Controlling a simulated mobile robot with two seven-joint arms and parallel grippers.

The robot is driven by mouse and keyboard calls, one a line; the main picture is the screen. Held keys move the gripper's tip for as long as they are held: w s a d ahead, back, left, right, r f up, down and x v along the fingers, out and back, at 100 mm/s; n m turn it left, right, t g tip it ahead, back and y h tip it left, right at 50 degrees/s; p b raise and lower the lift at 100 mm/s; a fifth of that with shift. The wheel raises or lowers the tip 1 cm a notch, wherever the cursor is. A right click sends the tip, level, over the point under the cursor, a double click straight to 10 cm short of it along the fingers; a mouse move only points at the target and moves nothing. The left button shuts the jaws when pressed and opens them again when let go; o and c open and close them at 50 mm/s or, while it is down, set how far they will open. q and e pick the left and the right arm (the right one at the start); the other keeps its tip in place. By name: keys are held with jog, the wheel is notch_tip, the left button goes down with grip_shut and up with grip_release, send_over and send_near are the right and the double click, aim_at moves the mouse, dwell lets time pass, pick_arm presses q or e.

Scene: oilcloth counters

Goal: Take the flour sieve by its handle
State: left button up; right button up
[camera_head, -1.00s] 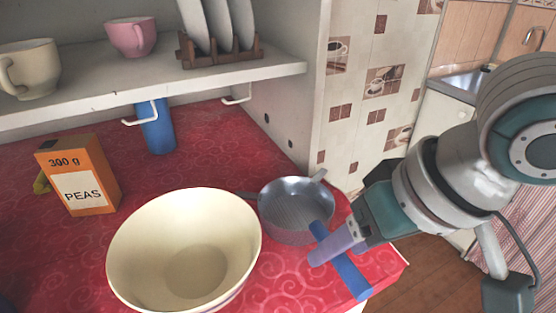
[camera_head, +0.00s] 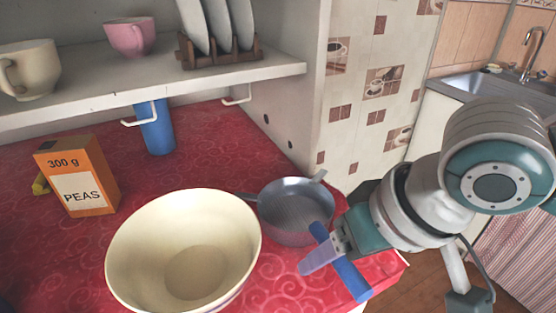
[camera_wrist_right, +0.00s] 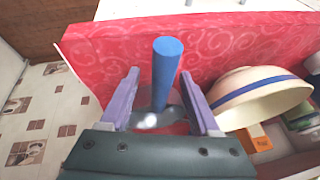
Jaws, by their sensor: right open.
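The flour sieve (camera_head: 295,205) is a round grey metal pan on the red counter, right of the cream bowl. A blue handle (camera_head: 352,279) runs from its near side toward the front right. In the right wrist view the blue handle (camera_wrist_right: 167,60) stands between the two lilac fingers, with gaps on both sides; a bit of shiny metal (camera_wrist_right: 150,119) shows below it. My right gripper (camera_head: 318,255) is open around the handle, not closed on it. The far finger is largely hidden in the head view. My left gripper is out of view.
The large cream bowl (camera_head: 128,244) stands close left of the sieve. An orange peas box (camera_head: 84,185) and a blue cylinder (camera_head: 156,128) are further left. A shelf (camera_head: 110,90) with cups and plates hangs above. The counter's edge is close to the handle.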

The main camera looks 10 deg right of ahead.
jog(key=shift+c, duration=0.2)
grip_shut()
dwell(0.3)
dwell(0.9)
